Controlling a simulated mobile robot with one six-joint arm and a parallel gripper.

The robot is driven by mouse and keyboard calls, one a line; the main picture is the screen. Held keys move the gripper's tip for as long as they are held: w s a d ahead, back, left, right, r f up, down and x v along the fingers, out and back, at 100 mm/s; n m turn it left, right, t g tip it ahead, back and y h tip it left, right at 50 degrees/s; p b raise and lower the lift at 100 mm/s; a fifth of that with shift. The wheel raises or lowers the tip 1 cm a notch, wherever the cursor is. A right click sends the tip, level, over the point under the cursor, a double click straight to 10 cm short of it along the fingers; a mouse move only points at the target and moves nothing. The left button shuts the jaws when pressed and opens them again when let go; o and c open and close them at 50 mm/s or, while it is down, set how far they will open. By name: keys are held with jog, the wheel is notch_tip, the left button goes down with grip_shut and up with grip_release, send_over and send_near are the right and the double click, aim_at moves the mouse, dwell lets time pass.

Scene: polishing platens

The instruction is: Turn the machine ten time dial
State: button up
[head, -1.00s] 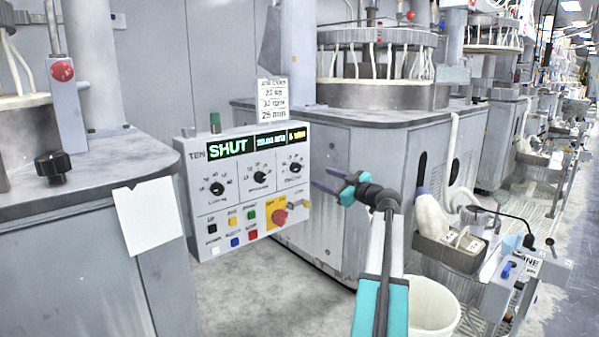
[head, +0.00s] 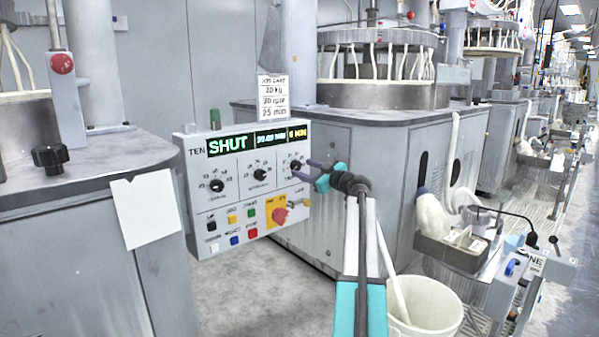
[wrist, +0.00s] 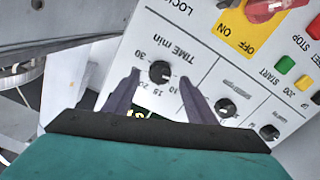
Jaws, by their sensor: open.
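The machine ten control panel (head: 215,175) is a white box labelled TEN, with a lit display reading SHUT and three black dials in a row. The time dial (wrist: 160,71) is the black knob under "TIME min" in the wrist view; in the head view it is the rightmost dial (head: 296,165), partly beside my fingers. My gripper (head: 303,169) is open at the panel's right side. In the wrist view its two purple fingers (wrist: 158,77) lie on either side of the time dial, empty. I cannot tell whether they touch it.
A red knob on a yellow plate (head: 277,212) and several coloured buttons sit below the dials. A card (head: 272,98) stands above the panel, its last line reading 25 min. A white bucket (head: 437,305) stands on the floor at right. Grey machine cabinets stand on both sides.

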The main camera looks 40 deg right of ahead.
aim_at(298, 166)
jog(key=shift+w+d, duration=0.1)
jog(key=shift+w, duration=1.4)
jog(key=c, duration=0.9)
jog(key=shift+s+a+f, duration=0.1)
jog(key=shift+s+a, duration=0.05)
jog(key=shift+a, duration=0.15)
jog(key=shift+c, duration=0.7)
jog(key=shift+d, duration=0.15)
